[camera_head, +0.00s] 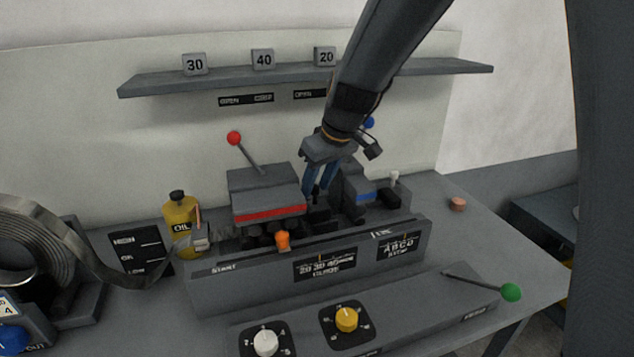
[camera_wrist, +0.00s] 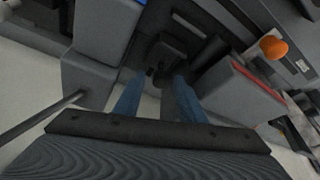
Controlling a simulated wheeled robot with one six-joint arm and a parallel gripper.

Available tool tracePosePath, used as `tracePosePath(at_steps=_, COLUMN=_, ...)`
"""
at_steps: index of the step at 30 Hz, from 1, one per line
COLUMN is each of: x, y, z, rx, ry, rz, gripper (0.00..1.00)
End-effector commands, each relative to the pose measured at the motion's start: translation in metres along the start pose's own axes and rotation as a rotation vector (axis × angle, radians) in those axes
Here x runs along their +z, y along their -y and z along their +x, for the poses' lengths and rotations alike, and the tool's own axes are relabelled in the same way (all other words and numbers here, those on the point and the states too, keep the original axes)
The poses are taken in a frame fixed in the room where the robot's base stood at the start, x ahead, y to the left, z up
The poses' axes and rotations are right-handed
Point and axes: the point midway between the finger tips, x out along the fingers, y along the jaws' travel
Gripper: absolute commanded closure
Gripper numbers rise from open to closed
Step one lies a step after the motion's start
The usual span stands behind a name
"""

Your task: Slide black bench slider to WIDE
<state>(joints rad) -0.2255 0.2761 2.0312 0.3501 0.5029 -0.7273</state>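My gripper (camera_head: 315,200) points down into the bench machine, between the grey block with the red stripe and the one with the blue stripe. Its two blue fingers (camera_wrist: 163,80) stand apart, with a gap between the tips. A dark block (camera_wrist: 167,58) shows just beyond the tips in the wrist view. I cannot tell whether the fingers touch it, or whether it is the black slider. No WIDE label is readable. The machine's front panel (camera_head: 240,293) carries a numbered scale plate (camera_head: 324,264) and an ABCD plate (camera_head: 401,246).
A red-ball lever (camera_head: 234,138) and an orange knob (camera_head: 283,239) stand near the gripper. The yellow oil bottle (camera_head: 180,213) and a strip coil (camera_head: 30,255) are left. A shelf (camera_head: 400,75) hangs behind. A green-ball lever (camera_head: 511,292) is front right. The right tabletop is mostly clear.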

Motion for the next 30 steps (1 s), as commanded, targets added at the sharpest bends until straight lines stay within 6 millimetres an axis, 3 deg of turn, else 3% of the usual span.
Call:
tracePosePath(at_steps=5, x=0.0, y=0.0, z=0.0, rx=0.0, ry=0.0, rz=0.0, gripper=0.63)
tracePosePath(at_steps=12, x=0.0, y=0.0, z=0.0, rx=0.0, ry=0.0, rz=0.0, gripper=1.0)
tracePosePath(at_steps=30, x=-0.022, y=-0.01, z=0.008, rx=0.002, ry=-0.004, rz=0.001, gripper=1.0)
